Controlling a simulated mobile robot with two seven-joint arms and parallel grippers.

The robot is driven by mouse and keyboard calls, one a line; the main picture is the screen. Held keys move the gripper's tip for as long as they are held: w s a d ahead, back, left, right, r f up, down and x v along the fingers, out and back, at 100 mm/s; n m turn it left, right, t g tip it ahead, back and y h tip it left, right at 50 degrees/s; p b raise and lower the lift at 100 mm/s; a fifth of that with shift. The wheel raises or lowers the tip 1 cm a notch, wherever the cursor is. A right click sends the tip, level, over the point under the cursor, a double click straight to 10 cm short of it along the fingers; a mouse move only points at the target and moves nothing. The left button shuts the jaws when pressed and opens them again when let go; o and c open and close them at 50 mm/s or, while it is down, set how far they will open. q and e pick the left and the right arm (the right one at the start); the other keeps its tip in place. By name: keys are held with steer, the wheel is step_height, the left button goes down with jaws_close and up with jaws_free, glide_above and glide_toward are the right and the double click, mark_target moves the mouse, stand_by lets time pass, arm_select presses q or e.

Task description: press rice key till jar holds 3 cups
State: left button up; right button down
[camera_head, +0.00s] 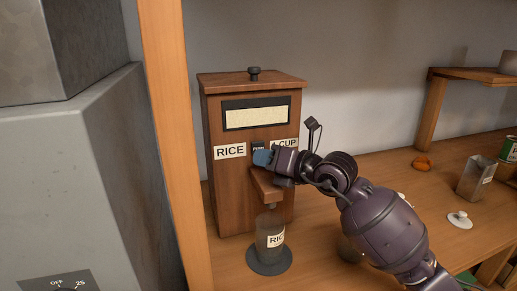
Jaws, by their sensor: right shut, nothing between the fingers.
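A wooden rice dispenser (223,190) stands on the shelf, with a RICE label (230,151), a partly covered CUP label (289,143) and a window (256,114) showing pale grain. A small dark key (258,147) sits between the labels, largely hidden by my right gripper. My right gripper (262,158) is shut with its tips at the dispenser front, at the key's lower edge; I cannot tell whether it touches or presses the key. My left gripper is out of view.
A wooden post (172,130) and a grey metal unit (60,170) with a dial stand at left. My right arm crosses the shelf.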

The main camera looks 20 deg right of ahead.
stand_by(0.3)
steer(key=shift+w, duration=0.15)
steer(key=shift+w, duration=0.3)
steer(key=shift+w, duration=0.1)
stand_by(0.6)
steer(key=shift+w, duration=0.25)
stand_by(0.3)
steer(key=shift+s+r+p, duration=0.1)
steer(key=shift+s+p, duration=0.65)
steer(key=shift+s, duration=0.05)
